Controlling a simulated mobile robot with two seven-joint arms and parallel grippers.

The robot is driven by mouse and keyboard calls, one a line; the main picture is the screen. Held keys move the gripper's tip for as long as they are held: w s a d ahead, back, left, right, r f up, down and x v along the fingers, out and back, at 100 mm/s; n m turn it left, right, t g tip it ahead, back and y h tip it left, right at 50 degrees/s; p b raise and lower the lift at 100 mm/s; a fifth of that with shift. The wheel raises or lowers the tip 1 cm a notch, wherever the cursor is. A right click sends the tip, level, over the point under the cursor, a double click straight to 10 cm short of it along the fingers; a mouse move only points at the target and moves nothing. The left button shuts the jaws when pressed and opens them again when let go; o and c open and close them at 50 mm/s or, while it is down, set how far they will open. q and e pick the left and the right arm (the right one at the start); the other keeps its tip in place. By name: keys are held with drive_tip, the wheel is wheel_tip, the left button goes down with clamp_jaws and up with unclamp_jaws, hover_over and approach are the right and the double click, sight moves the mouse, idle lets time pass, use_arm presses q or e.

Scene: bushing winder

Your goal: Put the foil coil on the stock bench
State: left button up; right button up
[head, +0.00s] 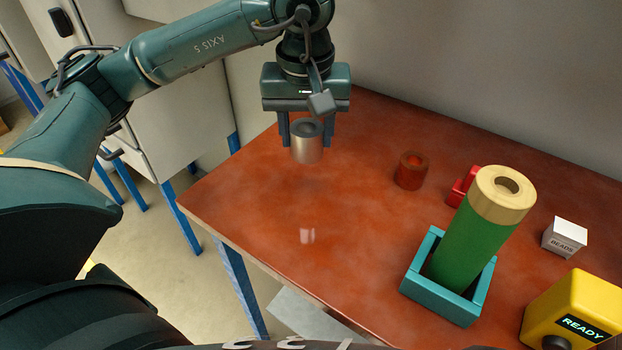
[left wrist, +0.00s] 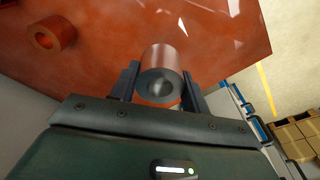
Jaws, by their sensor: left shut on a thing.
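The foil coil (head: 307,146) is a small silvery hollow cylinder. My left gripper (head: 307,130) is shut on it and holds it upright above the back left part of the red-brown bench (head: 262,200). A faint reflection shows on the bench top below it. In the left wrist view the coil (left wrist: 161,72) sits between the two fingers of my left gripper (left wrist: 158,88), with the bench top behind it. Whether this bench is the stock bench, I cannot tell. My right gripper is in neither view.
A red-brown ring (head: 411,170) stands right of the coil. Further right are a red block (head: 459,190), a green cylinder (head: 468,245) with a tan top in a teal tray (head: 437,299), a white beads box (head: 564,237) and a yellow READY unit (head: 570,308). The bench's left part is clear.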

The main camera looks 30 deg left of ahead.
sight(305, 154)
use_arm(q)
drive_tip(key=f, duration=0.4)
drive_tip(key=shift+s+f, duration=0.1)
drive_tip(key=shift+s, duration=0.2)
drive_tip(key=shift+f, duration=2)
drive_tip(key=shift+f, duration=0.15)
drive_tip(key=o, duration=1.1)
drive_tip(key=shift+c, duration=0.2)
drive_tip(key=shift+r, duration=0.3)
drive_tip(key=r, duration=0.7)
drive_tip(key=s+r, duration=0.1)
drive_tip(key=r, duration=0.3)
drive_tip(key=shift+s+d+r, duration=0.1)
drive_tip(key=shift+d+r, duration=0.2)
